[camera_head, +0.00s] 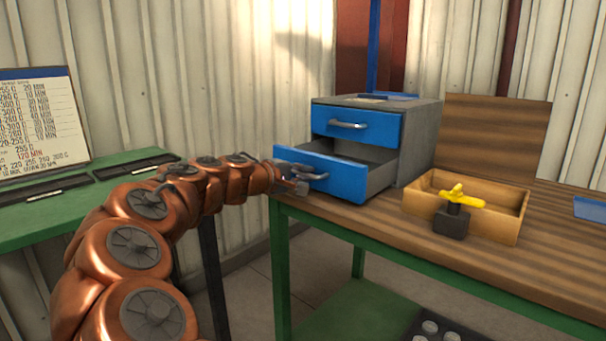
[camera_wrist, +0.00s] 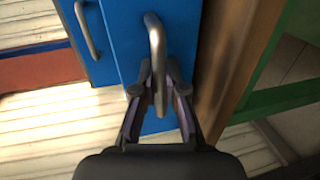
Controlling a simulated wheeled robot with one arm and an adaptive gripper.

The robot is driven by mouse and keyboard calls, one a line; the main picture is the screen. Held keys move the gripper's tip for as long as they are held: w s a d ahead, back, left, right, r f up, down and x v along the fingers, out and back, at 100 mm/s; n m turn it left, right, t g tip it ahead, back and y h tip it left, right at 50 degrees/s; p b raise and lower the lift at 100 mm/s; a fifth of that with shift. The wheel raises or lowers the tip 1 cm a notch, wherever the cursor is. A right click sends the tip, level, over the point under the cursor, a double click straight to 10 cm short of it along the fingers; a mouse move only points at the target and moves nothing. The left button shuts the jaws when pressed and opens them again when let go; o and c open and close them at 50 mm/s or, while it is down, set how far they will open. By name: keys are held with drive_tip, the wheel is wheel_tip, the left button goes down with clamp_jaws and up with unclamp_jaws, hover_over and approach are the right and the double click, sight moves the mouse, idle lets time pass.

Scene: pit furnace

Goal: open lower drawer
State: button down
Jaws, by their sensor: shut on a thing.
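A grey cabinet (camera_head: 418,135) with two blue drawer fronts stands on the wooden bench. The lower drawer (camera_head: 345,178) is pulled well out, and its empty-looking inside shows. The upper drawer (camera_head: 375,126) is closed. My gripper (camera_head: 300,183) is at the lower drawer's front, shut on its grey bar handle. In the wrist view the fingers of my gripper (camera_wrist: 160,95) close around the lower handle (camera_wrist: 156,45), in front of the blue lower drawer (camera_wrist: 130,60). The fingers partly hide the handle in the head view.
A wooden tray (camera_head: 420,200) stands right of the drawer, with a yellow-handled black item (camera_head: 452,222) at its front. The wooden bench (camera_head: 385,217) has a green frame. A green table (camera_head: 40,215) with a chart board (camera_head: 40,120) is at left.

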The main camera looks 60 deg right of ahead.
drive_tip(key=c, duration=1.2)
unclamp_jaws()
drive_tip(key=v, duration=1.2)
drive_tip(key=s+a+r+n+y+p, duration=0.1)
drive_tip(key=s+a+y+p, duration=0.3)
drive_tip(key=a+p, duration=0.7)
drive_tip(key=s+a+r+n+t+y+p, duration=0.1)
drive_tip(key=s+a+r+y+p, duration=0.2)
drive_tip(key=a+y+p, duration=0.3)
drive_tip(key=s+a+r+n+t+y+p, duration=0.1)
drive_tip(key=s+a+y+p, duration=0.4)
drive_tip(key=a+p, duration=1.1)
drive_tip(key=s+a+r, duration=0.1)
drive_tip(key=a, duration=0.7)
